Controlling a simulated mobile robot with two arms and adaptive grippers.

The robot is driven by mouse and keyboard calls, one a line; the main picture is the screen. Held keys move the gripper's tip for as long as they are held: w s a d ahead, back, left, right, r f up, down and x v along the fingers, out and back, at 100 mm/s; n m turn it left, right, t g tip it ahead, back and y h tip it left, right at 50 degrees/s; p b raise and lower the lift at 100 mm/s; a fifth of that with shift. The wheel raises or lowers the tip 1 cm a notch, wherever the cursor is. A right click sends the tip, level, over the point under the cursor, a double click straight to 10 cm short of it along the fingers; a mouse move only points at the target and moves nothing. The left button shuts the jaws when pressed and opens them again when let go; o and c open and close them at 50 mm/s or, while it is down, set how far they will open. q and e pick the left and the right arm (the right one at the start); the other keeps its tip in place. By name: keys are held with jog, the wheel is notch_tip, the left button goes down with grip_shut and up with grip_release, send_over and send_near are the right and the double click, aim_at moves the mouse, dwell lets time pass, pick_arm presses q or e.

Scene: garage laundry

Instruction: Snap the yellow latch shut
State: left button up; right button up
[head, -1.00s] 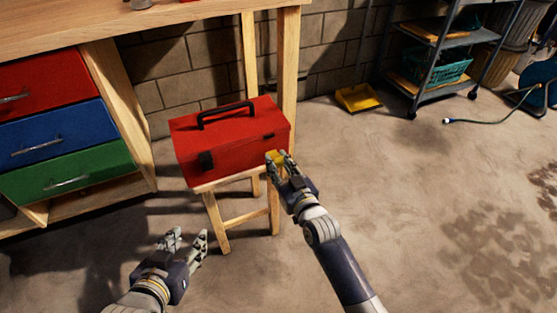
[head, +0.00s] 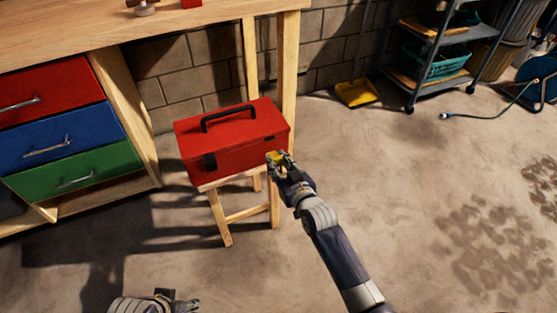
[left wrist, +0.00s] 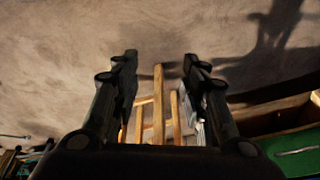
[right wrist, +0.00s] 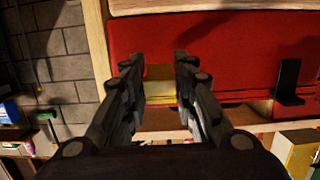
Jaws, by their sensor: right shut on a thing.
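A red toolbox (head: 240,135) with a black handle stands on a wooden stool (head: 245,215), its lid down. The yellow latch (head: 274,156) is at the right end of its front. A black latch (head: 210,161) is at the left end of the front. My right gripper (right wrist: 160,75) is shut on the yellow latch (right wrist: 160,88), with a finger on either side of it; its fingers partly hide it in the head view. I cannot tell the latch's exact angle. My left gripper (left wrist: 160,70) is open and empty, low at the bottom edge of the head view.
A wooden workbench (head: 205,20) with red, blue and green drawers stands behind and left of the stool. A yellow dustpan (head: 357,93) and a grey shelf cart (head: 435,50) are by the wall. The floor at the right is mostly clear.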

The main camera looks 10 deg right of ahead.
pick_arm(q)
jog(key=shift+s+p+x, duration=0.15)
jog(key=shift+p+x, duration=0.05)
jog(key=shift+x, duration=0.65)
jog(key=shift+s+p+x, duration=0.1)
jog(key=shift+p+x, duration=0.05)
jog(key=shift+x, duration=0.75)
jog(key=shift+f, duration=0.1)
pick_arm(e)
jog(key=o, duration=1.1)
jog(key=shift+s, duration=0.1)
jog(key=v, duration=1.1)
jog(key=shift+s+d+r, duration=0.15)
jog(key=shift+s+r, duration=0.1)
jog(key=shift+s, duration=0.1)
